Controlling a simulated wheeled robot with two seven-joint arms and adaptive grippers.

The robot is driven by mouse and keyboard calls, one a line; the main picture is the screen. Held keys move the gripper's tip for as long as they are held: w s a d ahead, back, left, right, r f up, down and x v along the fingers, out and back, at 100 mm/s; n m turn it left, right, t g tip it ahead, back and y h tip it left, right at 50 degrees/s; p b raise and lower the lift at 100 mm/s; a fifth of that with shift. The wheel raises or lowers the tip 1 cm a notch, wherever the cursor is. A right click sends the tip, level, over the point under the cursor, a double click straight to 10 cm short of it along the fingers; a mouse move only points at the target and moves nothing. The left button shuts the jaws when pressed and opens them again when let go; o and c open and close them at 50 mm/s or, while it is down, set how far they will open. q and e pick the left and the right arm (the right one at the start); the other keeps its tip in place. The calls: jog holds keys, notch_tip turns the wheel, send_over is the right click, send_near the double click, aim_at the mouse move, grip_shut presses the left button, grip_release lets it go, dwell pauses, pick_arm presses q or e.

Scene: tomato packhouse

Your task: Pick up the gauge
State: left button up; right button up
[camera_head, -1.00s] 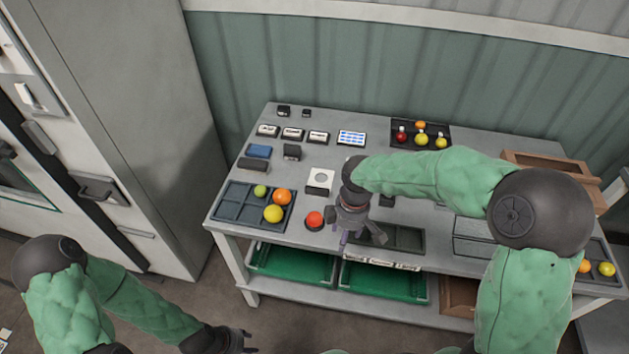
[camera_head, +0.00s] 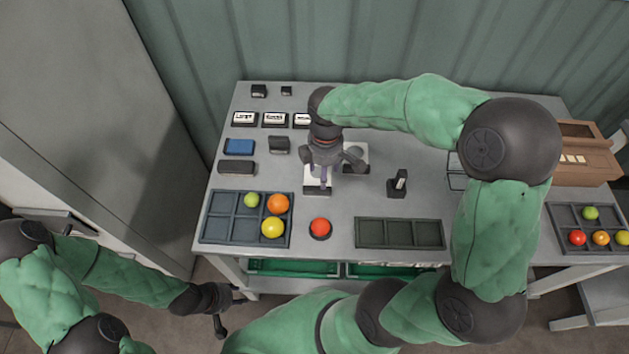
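A white square plate with a round grey centre (camera_head: 357,154) lies on the table, partly behind my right gripper. A small device with a white top and dark, labelled front (camera_head: 317,188) sits just below-left of it, partly covered by the fingers. I cannot tell for certain which of these is the gauge. My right gripper (camera_head: 329,180) points down over the labelled device, its fingers apart; contact is not clear. A small dark upright item with a white face (camera_head: 397,184) stands to the right. My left gripper (camera_head: 231,308) is open and empty, off the table's front left.
A divided tray (camera_head: 222,230) with several fruits is at the left. Small boxes line the back left. A wooden crate (camera_head: 588,135) and another fruit tray (camera_head: 563,212) are at the right.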

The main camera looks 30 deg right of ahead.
aim_at(311, 187)
notch_tip(311, 187, down, 4)
jog(key=shift+f+b, duration=0.1)
jog(key=shift+b, duration=0.5)
jog(key=f+b, duration=0.1)
jog(key=f, duration=0.1)
jog(key=f+b, duration=0.1)
jog(key=f, duration=0.2)
jog(key=shift+w+d+b, duration=0.1)
jog(key=shift+d+b, duration=0.1)
jog(key=shift+b, duration=0.2)
jog(key=shift+r, duration=0.1)
grip_shut()
